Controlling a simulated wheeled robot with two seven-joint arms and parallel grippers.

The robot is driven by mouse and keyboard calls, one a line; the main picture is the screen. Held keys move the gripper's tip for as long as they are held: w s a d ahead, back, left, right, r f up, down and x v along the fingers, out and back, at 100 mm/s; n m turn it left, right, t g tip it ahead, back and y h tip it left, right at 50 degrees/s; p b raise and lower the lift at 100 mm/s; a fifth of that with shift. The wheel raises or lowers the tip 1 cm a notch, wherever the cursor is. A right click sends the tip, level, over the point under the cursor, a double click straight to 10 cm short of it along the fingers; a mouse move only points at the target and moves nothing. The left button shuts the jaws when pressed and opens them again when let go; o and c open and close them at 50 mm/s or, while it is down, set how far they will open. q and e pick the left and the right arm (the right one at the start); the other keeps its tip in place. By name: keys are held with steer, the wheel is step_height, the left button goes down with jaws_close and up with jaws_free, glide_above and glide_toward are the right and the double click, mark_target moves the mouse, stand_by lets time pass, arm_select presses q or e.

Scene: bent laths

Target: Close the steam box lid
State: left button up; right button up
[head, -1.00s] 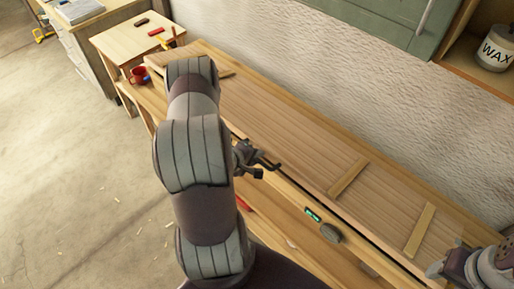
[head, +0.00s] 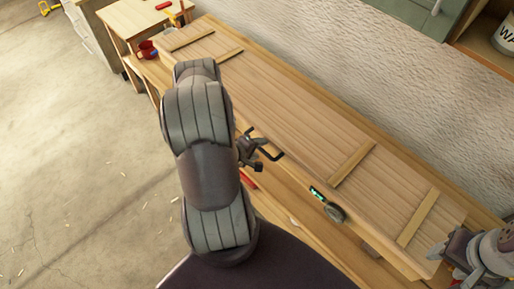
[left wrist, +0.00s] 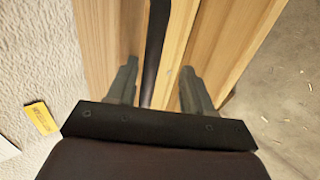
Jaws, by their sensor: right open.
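The steam box lid (head: 300,130) is a long plank panel with cross battens. In the head view it lies over the long wooden box (head: 375,245), and no dark gap shows along its front edge. A black handle (head: 272,154) sits at the lid's front edge. My left gripper (head: 257,158) is at this handle. In the left wrist view its fingers (left wrist: 158,90) stand apart, with a dark strip running between them; I cannot tell if it is handle or gap. My right gripper (head: 445,256) is open at the lid's near right corner.
A round gauge (head: 334,213) and a small green display (head: 317,194) are on the box front. A side table (head: 130,20) and a red mug (head: 146,48) stand at the far left end. The wall runs behind the box; the left floor is mostly clear.

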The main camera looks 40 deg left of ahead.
arm_select(q)
steer(key=shift+w, duration=0.2)
steer(key=shift+r, duration=0.1)
steer(key=shift+s+r, duration=0.15)
steer(key=shift+r, duration=0.05)
steer(key=p+v, duration=0.3)
steer(key=v, duration=0.5)
steer(key=shift+s+p, duration=0.2)
steer(key=shift+p, duration=0.2)
steer(key=shift+d, duration=0.1)
steer(key=s+a+r, duration=0.1)
steer(key=s+r, duration=0.1)
steer(key=s, duration=1.2)
